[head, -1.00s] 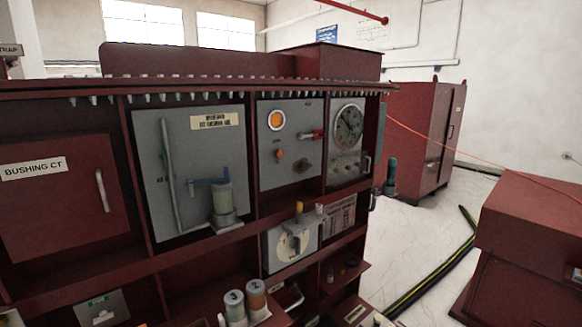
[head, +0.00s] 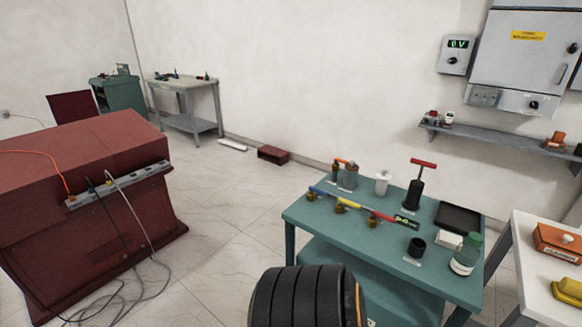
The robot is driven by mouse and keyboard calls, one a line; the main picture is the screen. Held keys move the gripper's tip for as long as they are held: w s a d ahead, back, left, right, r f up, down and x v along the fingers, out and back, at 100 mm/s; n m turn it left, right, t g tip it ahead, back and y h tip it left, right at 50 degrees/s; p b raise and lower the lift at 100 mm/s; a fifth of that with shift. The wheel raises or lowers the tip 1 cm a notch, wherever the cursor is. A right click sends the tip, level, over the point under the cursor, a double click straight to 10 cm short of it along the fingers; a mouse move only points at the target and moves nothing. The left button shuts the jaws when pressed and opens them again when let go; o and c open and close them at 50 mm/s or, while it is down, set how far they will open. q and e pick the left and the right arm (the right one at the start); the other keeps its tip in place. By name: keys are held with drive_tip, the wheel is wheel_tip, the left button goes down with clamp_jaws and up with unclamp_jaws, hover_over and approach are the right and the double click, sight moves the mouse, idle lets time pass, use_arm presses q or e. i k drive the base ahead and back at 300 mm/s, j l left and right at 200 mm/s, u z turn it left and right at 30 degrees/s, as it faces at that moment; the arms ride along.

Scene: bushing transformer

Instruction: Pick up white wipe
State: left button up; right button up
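A small flat white item (head: 447,239), perhaps the white wipe, lies on the teal table (head: 322,227) between the black tray and a clear bottle with a green cap. It is too small to tell for sure. Neither of my grippers is in view.
The teal table also holds a black pump with a red handle (head: 415,190), a striped rod (head: 360,206), a black tray (head: 457,218), a black cup (head: 417,247) and the bottle (head: 465,257). A white table (head: 520,220) adjoins at right.

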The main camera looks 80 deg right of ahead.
sight(446, 239)
drive_tip(key=z, duration=3.9)
